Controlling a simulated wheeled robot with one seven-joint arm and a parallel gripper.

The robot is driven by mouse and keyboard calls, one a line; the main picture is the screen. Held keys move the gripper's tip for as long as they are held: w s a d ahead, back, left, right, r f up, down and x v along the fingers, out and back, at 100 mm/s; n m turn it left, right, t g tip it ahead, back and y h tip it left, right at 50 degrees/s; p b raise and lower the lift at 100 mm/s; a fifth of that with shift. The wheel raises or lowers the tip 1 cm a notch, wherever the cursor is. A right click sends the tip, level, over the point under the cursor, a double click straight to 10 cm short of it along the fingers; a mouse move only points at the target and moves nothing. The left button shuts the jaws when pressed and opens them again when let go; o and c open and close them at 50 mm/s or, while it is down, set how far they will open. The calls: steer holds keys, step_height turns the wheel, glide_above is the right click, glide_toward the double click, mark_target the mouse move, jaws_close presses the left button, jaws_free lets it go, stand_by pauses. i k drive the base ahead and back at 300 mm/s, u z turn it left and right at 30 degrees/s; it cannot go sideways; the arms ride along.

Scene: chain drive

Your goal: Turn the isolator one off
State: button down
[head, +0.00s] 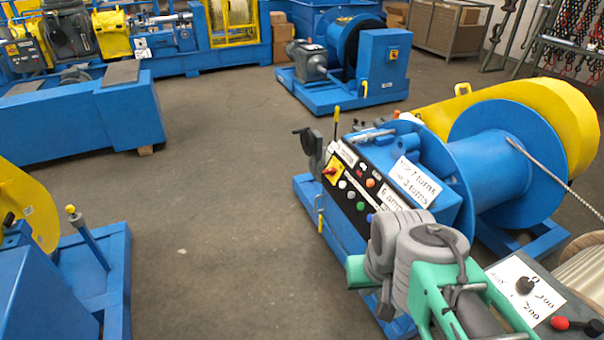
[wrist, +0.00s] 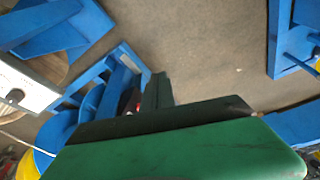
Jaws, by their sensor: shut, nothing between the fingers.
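A red rotary switch on a yellow plate (head: 333,170), which looks like an isolator, sits at the upper left end of the black control panel on the blue winch machine. Its label and exact knob position are too small to read. My gripper (wrist: 157,92) shows in the wrist view as dark fingers beyond a green body, closed and empty. A small red spot (wrist: 137,108) shows beside the fingers; I cannot tell whether it is the switch. In the head view my green and grey arm is at the lower right, and the fingertips are not clearly visible there.
Coloured buttons (head: 360,206) line the panel below the switch. A blue drum (head: 515,165) and yellow guard (head: 480,105) stand behind. A white plate with a black knob (head: 524,286) is at right. The floor (head: 220,210) left of the machine is clear.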

mark_target(331, 171)
steer(key=u, duration=0.6)
steer(key=i, duration=0.65)
steer(key=u, duration=0.7)
steer(key=i, duration=0.65)
steer(key=z, duration=0.2)
